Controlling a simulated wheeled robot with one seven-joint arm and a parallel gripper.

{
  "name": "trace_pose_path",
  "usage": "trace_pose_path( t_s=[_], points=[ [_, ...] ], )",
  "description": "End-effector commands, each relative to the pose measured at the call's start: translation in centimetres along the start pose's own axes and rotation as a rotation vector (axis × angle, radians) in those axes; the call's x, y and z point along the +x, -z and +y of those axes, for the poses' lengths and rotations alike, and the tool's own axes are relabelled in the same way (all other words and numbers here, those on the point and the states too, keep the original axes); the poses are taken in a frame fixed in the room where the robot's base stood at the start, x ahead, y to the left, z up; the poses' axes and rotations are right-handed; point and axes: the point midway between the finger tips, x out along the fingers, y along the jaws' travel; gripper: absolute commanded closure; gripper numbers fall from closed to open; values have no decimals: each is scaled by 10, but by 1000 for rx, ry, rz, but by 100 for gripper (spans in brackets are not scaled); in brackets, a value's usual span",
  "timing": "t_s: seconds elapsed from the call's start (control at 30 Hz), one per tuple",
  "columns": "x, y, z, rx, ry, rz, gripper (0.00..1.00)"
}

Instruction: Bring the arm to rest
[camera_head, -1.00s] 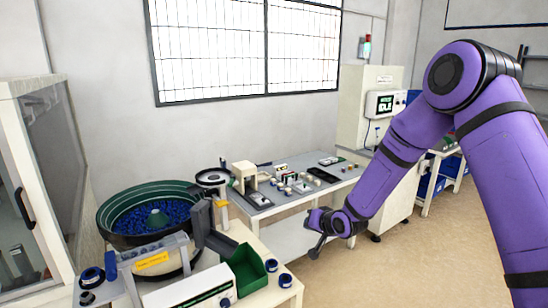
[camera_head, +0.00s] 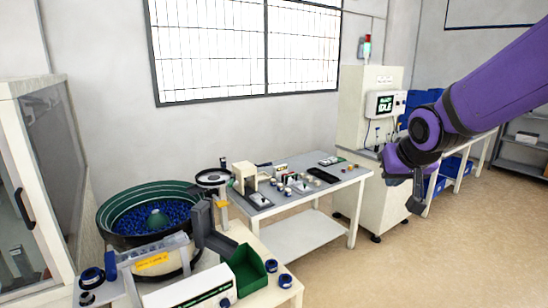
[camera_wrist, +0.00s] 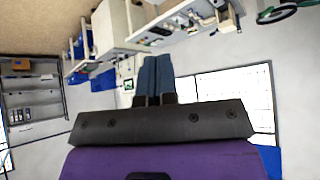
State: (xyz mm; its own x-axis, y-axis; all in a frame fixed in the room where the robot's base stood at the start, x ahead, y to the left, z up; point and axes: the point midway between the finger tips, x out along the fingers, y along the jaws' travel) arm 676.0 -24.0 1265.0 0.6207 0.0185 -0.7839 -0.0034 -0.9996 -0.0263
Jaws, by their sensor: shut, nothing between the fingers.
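My purple arm reaches in from the right edge of the head view, in front of the white cabinet and over the floor. My gripper (camera_head: 416,198) is at its end, dark grey and pointing down. In the wrist view my gripper (camera_wrist: 154,62) shows its two blue-grey fingers side by side, touching, with nothing between them. It is apart from the tables and touches nothing that I can see.
A bowl feeder (camera_head: 150,216) with blue parts stands at the left beside a green bin (camera_head: 247,270). A grey table (camera_head: 300,205) with small parts stands behind. A white cabinet (camera_head: 352,120) with a screen stands near my gripper. The floor (camera_head: 460,250) at right is clear.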

Motion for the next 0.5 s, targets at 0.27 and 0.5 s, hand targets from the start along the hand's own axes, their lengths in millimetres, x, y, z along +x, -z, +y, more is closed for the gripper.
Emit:
trace_pose_path(
  t_s=[0.27,0.5],
  points=[
    [-86,-46,25,-6,-51,-68,100],
    [-147,-100,38,-6,-53,-135,100]
  ],
)
